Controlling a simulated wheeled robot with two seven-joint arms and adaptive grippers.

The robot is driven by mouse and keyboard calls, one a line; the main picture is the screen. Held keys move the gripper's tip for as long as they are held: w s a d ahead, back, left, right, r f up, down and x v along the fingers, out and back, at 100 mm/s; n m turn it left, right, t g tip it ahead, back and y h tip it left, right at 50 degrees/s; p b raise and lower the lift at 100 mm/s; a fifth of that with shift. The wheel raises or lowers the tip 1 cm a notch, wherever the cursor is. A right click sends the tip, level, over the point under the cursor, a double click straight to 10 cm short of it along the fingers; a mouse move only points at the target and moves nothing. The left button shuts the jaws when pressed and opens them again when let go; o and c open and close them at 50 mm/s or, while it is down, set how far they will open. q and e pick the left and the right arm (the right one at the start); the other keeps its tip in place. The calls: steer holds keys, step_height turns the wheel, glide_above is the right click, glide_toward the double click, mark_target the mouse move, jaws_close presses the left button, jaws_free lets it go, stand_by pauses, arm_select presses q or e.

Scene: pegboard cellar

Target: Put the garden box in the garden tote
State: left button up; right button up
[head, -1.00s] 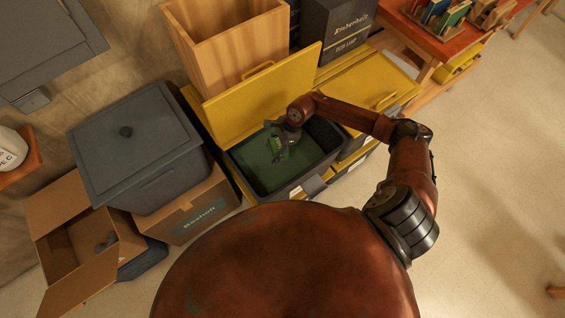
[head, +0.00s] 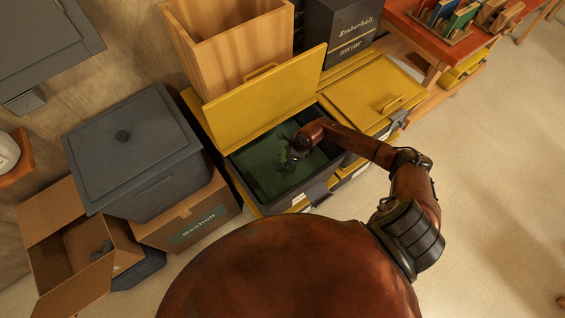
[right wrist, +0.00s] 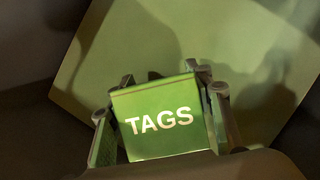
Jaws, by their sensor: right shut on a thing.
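The garden box is green with the word TAGS on it; I take the green box (right wrist: 160,122) in the right wrist view to be it. My right gripper (head: 287,165) is shut on it, with fingers on both sides of the box in the right wrist view (right wrist: 162,100). The gripper is down inside a dark open tote (head: 325,170) with a green floor (head: 262,180) and a raised yellow lid (head: 265,95). I cannot tell whether the box touches the floor. In the head view the box is mostly hidden by the gripper. My left gripper is not in view.
A closed yellow lid (head: 370,92) covers the bin to the right. A grey lidded bin (head: 135,150) on a cardboard box (head: 190,215) stands left, beside an open carton (head: 75,245). A tall wooden bin (head: 235,45) and a dark box (head: 340,30) stand behind.

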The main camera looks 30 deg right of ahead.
steer(key=shift+f, duration=0.95)
steer(key=shift+r, duration=0.1)
steer(key=o, duration=0.8)
steer(key=shift+f, duration=0.2)
steer(key=o, duration=0.5)
steer(key=shift+r, duration=0.1)
steer(key=shift+r, duration=0.2)
steer(key=p+v, duration=0.2)
steer(key=v, duration=0.9)
steer(key=shift+s+r, duration=0.1)
steer(key=shift+r, duration=0.3)
